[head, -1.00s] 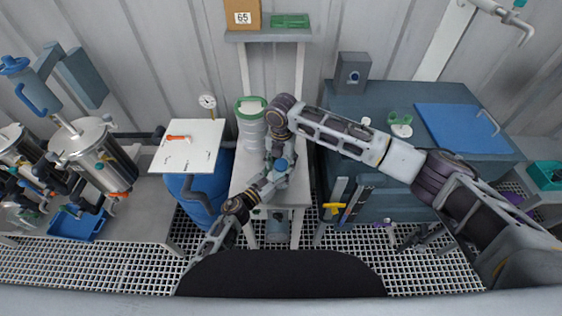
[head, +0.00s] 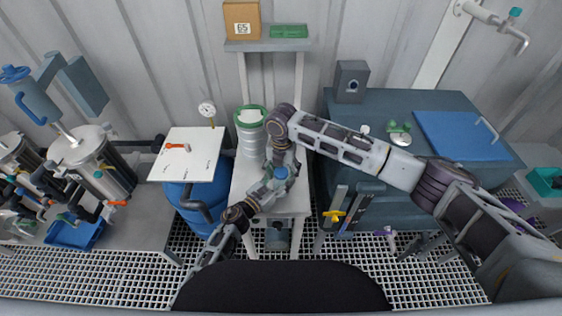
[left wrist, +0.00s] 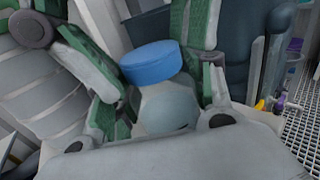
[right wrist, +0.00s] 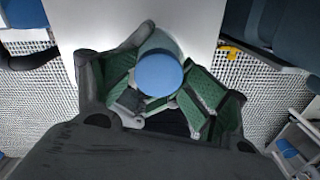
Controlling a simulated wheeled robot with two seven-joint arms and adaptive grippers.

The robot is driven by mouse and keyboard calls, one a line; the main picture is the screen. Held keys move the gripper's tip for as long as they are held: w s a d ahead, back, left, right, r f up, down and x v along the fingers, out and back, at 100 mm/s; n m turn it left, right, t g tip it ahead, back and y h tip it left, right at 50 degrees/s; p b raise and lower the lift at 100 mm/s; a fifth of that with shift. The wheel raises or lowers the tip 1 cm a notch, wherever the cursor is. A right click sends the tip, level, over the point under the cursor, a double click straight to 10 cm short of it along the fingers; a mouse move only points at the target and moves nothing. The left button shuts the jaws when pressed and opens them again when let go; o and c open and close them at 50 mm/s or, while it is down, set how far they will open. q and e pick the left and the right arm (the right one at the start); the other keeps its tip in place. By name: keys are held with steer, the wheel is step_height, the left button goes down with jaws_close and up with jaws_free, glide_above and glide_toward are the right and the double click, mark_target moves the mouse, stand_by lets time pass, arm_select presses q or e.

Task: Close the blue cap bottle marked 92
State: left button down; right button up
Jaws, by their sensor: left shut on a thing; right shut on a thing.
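The bottle's blue cap (head: 281,173) shows over the narrow white table. In the left wrist view the blue cap (left wrist: 150,62) sits at the top of the pale translucent bottle (left wrist: 170,108); I cannot tell whether it is fully seated. My left gripper (head: 270,184) is shut on the bottle, its fingers around the body. My right gripper (head: 283,162) comes from above and is shut at the cap. In the right wrist view its green-padded fingers (right wrist: 160,92) flank the blue cap (right wrist: 160,75). The number 92 is not visible.
A large jar with a green rim (head: 250,130) stands close behind on the white table (head: 292,207). A white board (head: 205,150) lies over a blue barrel at left. A dark bench with a blue mat (head: 460,132) is at right. A shelf (head: 268,45) hangs behind.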

arm_select(q)
steer(key=shift+w+r, duration=0.1)
steer(key=shift+r, duration=0.1)
arm_select(e)
steer(key=r+n, duration=0.1)
steer(key=n, duration=0.1)
steer(key=shift+a+r+n, duration=0.1)
steer(key=shift+r+n, duration=0.2)
steer(key=shift+r, duration=0.1)
arm_select(q)
steer(key=shift+f, duration=0.1)
arm_select(e)
steer(key=r+n, duration=0.2)
steer(key=n, duration=0.1)
steer(key=shift+w+r, duration=0.2)
step_height(320, 180, up, 4)
steer(key=n, duration=0.6)
steer(key=shift+n, duration=0.3)
steer(key=shift+s, duration=0.1)
steer(key=shift+f, duration=4)
